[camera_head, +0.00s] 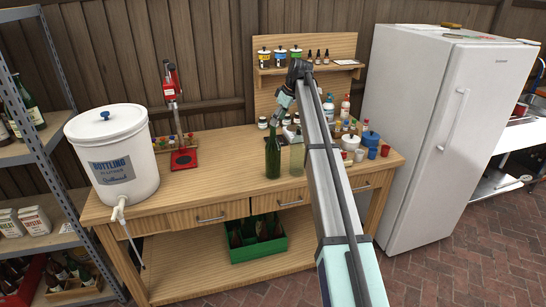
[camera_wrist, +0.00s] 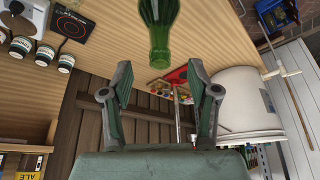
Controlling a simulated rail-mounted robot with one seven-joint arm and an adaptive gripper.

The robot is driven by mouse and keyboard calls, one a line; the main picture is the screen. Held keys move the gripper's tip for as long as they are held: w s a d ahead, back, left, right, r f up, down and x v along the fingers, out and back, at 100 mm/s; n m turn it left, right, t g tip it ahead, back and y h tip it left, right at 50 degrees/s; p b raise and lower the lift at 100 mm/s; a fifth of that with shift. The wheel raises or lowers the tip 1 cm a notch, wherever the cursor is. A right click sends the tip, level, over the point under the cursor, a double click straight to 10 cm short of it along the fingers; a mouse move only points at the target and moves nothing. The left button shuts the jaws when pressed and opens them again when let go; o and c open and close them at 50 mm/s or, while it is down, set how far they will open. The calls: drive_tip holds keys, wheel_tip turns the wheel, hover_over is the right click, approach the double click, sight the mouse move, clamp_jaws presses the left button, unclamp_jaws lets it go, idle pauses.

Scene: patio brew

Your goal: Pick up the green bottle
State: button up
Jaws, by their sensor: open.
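The green bottle (camera_head: 272,157) stands upright near the front edge of the wooden workbench. A paler, see-through glass vessel stands close to its right (camera_head: 296,158), partly behind my arm. My gripper (camera_head: 276,121) is just above the bottle's top in the head view. In the wrist view, the two fingers of my gripper (camera_wrist: 159,72) are spread apart with nothing between them. The green bottle (camera_wrist: 160,28) shows beyond the fingertips, centred between them and cut off by the frame's top edge.
A white bottling bucket (camera_head: 112,160) with a tap stands at the bench's left. A red bench capper (camera_head: 173,110) stands behind. Jars, small bottles and cups (camera_head: 366,142) crowd the right side. A green crate of bottles (camera_head: 258,245) is on the lower shelf. The bench (camera_head: 215,178) left of the bottle is clear.

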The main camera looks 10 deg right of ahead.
sight(273, 128)
drive_tip(key=shift+p+x, duration=1.35)
drive_tip(key=shift+x, duration=1.6)
drive_tip(key=shift+w+r, duration=0.1)
drive_tip(key=shift+r, duration=0.05)
clamp_jaws()
